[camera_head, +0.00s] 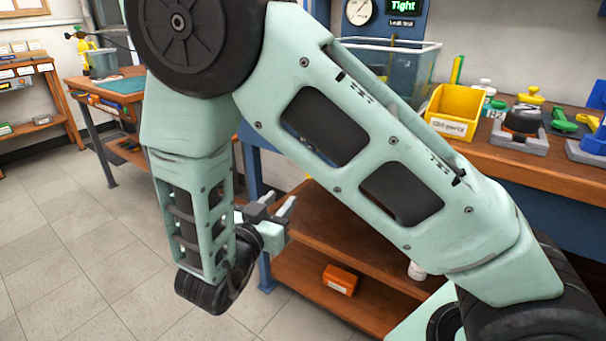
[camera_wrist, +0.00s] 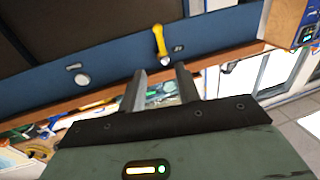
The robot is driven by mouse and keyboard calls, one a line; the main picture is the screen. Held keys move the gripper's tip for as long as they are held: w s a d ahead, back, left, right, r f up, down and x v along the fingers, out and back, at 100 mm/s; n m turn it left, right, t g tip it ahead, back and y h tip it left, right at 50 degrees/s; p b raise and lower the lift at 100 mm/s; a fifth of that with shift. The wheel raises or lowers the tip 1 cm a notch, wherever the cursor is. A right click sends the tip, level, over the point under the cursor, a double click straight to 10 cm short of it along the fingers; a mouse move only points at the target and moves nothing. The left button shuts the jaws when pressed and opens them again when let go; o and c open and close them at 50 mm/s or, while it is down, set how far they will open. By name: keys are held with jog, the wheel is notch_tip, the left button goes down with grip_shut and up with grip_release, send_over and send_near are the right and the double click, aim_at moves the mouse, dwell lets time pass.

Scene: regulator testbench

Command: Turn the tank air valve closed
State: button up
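A yellow lever handle (camera_wrist: 159,39) on a blue panel (camera_wrist: 118,67) shows in the wrist view, ahead of my fingers. It looks like the tank air valve, though I cannot read its label. My gripper (camera_wrist: 160,72) is open and empty, with the lever beyond the gap between its fingers and apart from them. In the head view my gripper (camera_head: 280,205) hangs low beside the bench's blue leg. The clear tank (camera_head: 390,66) stands on the bench, partly hidden by my arm. The valve is not visible in the head view.
A pale round knob (camera_wrist: 82,78) sits on the same panel. The bench (camera_head: 540,168) carries a yellow bin (camera_head: 452,108) and several fixtures. An orange box (camera_head: 341,280) lies on the lower shelf. The tiled floor at left is clear.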

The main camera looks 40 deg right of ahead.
jog(key=b+x, duration=0.2)
jog(key=x, duration=1.4)
jog(key=shift+w+d+r, duration=0.1)
jog(key=shift+w+d, duration=0.1)
jog(key=shift+d, duration=0.1)
grip_shut()
